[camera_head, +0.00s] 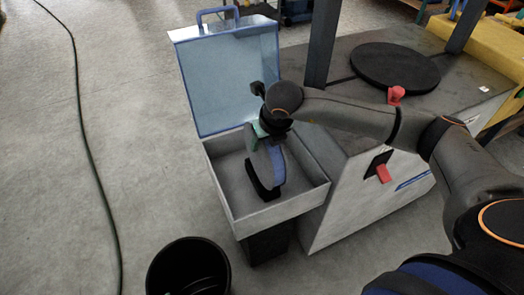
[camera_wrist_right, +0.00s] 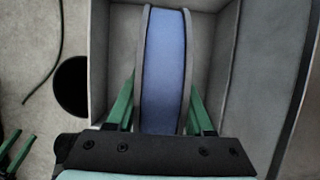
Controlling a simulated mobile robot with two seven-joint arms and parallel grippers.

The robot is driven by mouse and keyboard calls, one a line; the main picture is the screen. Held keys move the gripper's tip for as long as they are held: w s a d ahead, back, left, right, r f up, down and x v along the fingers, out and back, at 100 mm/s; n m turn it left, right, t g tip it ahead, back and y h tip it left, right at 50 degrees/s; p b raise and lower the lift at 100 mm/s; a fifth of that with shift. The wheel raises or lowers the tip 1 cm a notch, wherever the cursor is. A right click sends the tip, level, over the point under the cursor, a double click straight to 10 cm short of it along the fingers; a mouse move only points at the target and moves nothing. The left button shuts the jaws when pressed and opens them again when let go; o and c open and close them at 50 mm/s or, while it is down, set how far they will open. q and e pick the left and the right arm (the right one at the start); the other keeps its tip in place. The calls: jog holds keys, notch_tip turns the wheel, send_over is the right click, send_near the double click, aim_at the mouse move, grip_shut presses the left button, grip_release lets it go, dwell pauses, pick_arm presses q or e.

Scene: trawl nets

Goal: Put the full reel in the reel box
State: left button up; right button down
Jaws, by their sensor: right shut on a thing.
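The full reel (camera_head: 277,164), blue with dark grey flanges, stands on edge inside the reel box (camera_head: 274,211). My right gripper (camera_head: 264,128) is over the box, shut on the reel. In the right wrist view its green fingers (camera_wrist_right: 160,108) press on both flanges of the blue reel (camera_wrist_right: 166,60). The box's light-blue lid (camera_head: 228,80) stands open at the back. A dark piece shows under the reel; whether the reel touches the box floor I cannot tell. My left gripper is outside the head view; its green fingers (camera_wrist_right: 18,150) show apart at the wrist view's left edge.
A grey machine (camera_head: 362,205) with a black disc (camera_head: 395,66) and red handles stands right of the box. A black bin (camera_head: 188,268) stands on the floor in front left. A dark hose (camera_head: 86,145) runs along the floor at left, which is otherwise clear.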

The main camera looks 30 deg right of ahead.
jog(key=x, duration=0.6)
jog(key=shift+w+d+f+b, duration=0.2)
jog(key=shift+w+d+b, duration=0.1)
jog(key=shift+w+b, duration=0.1)
jog(key=shift+f, duration=0.15)
jog(key=c, duration=0.8)
grip_release()
jog(key=shift+s+f, duration=0.15)
jog(key=shift+f, duration=0.05)
jog(key=o, duration=0.5)
jog(key=shift+r, duration=0.1)
